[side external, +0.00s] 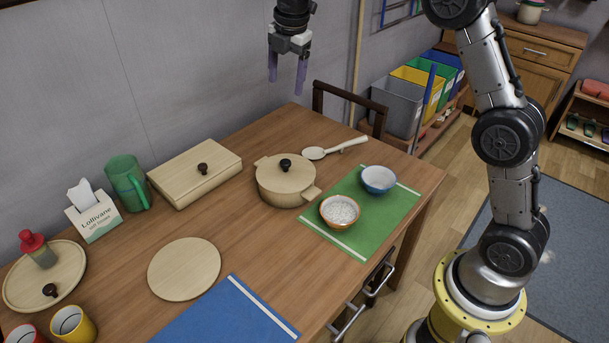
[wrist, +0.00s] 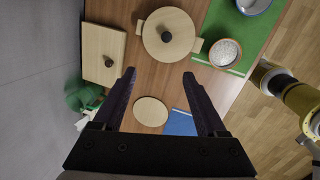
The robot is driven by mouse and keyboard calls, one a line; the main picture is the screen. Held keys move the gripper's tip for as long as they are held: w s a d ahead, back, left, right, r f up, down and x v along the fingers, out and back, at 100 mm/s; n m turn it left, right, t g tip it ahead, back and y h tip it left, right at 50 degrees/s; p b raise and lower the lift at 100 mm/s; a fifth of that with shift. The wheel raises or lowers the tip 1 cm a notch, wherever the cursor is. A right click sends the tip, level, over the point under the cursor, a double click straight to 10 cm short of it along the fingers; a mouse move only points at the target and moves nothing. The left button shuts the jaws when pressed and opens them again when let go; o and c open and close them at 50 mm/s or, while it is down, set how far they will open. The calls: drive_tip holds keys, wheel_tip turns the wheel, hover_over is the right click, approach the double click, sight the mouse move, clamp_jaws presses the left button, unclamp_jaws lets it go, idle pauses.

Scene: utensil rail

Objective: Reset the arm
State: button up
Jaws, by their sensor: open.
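My gripper (side external: 287,82) hangs in the air, high above the back part of the table, with its purple fingers pointing down. It is open and nothing is between its fingers. In the wrist view my gripper (wrist: 160,85) shows both dark fingers apart, with the table well below. The wooden table (side external: 235,232) lies under it, and no object touches the fingers.
A lidded pot (side external: 286,180), a spoon (side external: 315,153), a wooden box (side external: 195,173), a green pitcher (side external: 127,184) and a tissue box (side external: 93,212) stand on the table. An orange bowl (side external: 340,212) and a blue bowl (side external: 378,180) sit on the green mat (side external: 378,218). A wall is behind.

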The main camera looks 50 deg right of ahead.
drive_tip(key=s+a+r+m+t, duration=0.1)
drive_tip(key=s+r+m, duration=0.3)
drive_tip(key=s, duration=0.6)
drive_tip(key=s+a+r+m+t, duration=0.1)
drive_tip(key=s+a+r+t, duration=0.1)
drive_tip(key=s+r, duration=0.6)
drive_tip(key=s+f+m, duration=0.6)
drive_tip(key=s+m, duration=0.1)
drive_tip(key=s, duration=0.2)
drive_tip(key=s+f+m, duration=0.7)
drive_tip(key=s, duration=0.2)
drive_tip(key=shift+s+a+f+m+y, duration=0.25)
drive_tip(key=shift+a+f+m+y, duration=0.05)
drive_tip(key=shift+a+m+y, duration=0.15)
